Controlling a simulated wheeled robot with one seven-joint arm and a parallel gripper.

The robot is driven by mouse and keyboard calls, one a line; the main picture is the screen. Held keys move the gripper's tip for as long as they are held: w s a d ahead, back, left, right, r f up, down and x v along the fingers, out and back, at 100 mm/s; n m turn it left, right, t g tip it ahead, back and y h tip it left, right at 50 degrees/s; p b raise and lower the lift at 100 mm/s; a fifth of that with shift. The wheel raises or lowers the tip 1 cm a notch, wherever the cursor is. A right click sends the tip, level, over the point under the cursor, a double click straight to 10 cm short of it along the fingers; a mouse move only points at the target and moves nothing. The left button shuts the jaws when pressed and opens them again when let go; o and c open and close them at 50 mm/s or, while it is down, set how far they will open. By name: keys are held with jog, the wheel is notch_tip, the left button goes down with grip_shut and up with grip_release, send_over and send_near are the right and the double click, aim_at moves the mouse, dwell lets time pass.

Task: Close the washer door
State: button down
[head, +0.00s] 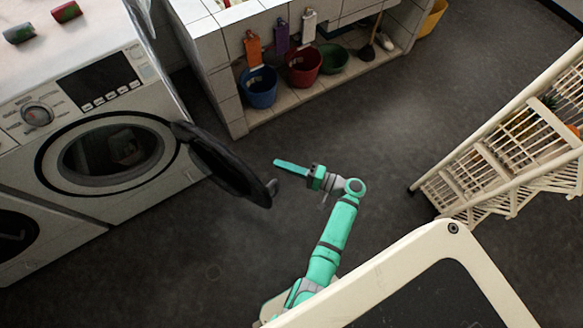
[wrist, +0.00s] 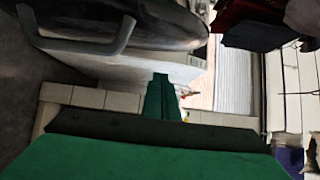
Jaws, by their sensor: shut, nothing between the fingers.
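The washer (head: 100,205) stands at the left in the head view, with its round opening (head: 112,157) uncovered. Its dark round door (head: 228,165) is hinged at the right of the opening and stands wide open. A grey handle (head: 271,187) sticks out near the door's free edge. My gripper (head: 277,162) is shut and empty, to the right of the door, with its fingers pointing left, apart from the door. In the wrist view the shut fingers (wrist: 161,97) show below the door (wrist: 140,18) and its curved handle (wrist: 92,44).
A tiled sink unit (head: 216,60) holds blue (head: 259,88), red (head: 303,68) and green (head: 334,60) buckets behind the gripper. A white rack (head: 490,160) stands at the right. Two cans (head: 20,33) (head: 66,12) lie on the washer. The floor around the door is clear.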

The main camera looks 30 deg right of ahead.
jog(key=w+a, duration=0.1)
jog(key=a, duration=0.5)
jog(key=shift+w+a, duration=0.2)
jog(key=shift+w, duration=0.1)
jog(key=shift+a, duration=0.1)
